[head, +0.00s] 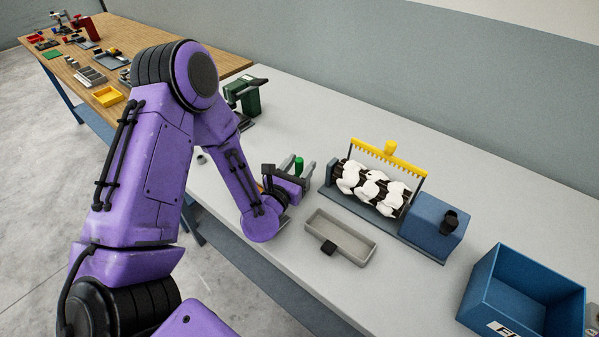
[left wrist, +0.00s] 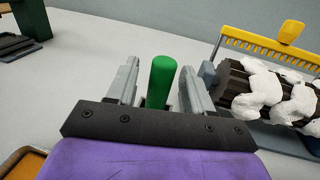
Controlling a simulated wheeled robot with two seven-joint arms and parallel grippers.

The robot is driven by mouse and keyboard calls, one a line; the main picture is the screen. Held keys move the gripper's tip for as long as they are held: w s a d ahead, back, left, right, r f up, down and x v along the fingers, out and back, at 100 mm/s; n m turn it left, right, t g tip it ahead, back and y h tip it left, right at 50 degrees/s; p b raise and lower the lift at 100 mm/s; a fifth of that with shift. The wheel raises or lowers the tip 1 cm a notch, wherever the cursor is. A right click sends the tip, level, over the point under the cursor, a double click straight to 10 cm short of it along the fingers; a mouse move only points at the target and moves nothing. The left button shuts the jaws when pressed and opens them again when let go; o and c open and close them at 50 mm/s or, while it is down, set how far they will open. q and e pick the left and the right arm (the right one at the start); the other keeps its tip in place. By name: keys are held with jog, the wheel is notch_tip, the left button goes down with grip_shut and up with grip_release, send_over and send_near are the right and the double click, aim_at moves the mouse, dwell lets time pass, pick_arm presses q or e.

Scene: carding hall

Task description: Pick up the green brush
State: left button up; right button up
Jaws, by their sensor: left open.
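The green brush (head: 299,163) shows as an upright green cylinder with a rounded top, on or just above the grey-white table. In the left wrist view the green brush (left wrist: 161,80) is between the two grey fingers, with a gap visible on each side. Its lower part is hidden by my gripper's dark front plate. My left gripper (head: 297,172) is open around it, low over the table; it also shows in the left wrist view (left wrist: 159,88). My right gripper is not in view.
Right of the gripper stands a carding roller (head: 372,188) with white fluff, under a yellow toothed bar (head: 375,156). A grey tray (head: 360,252) with a black block lies in front. A blue bin (head: 548,295) is at the right. A green device (head: 245,97) stands behind.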

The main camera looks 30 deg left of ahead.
pick_arm(q)
grip_shut()
notch_tip(320, 180, up, 10)
jog(key=shift+p, duration=0.4)
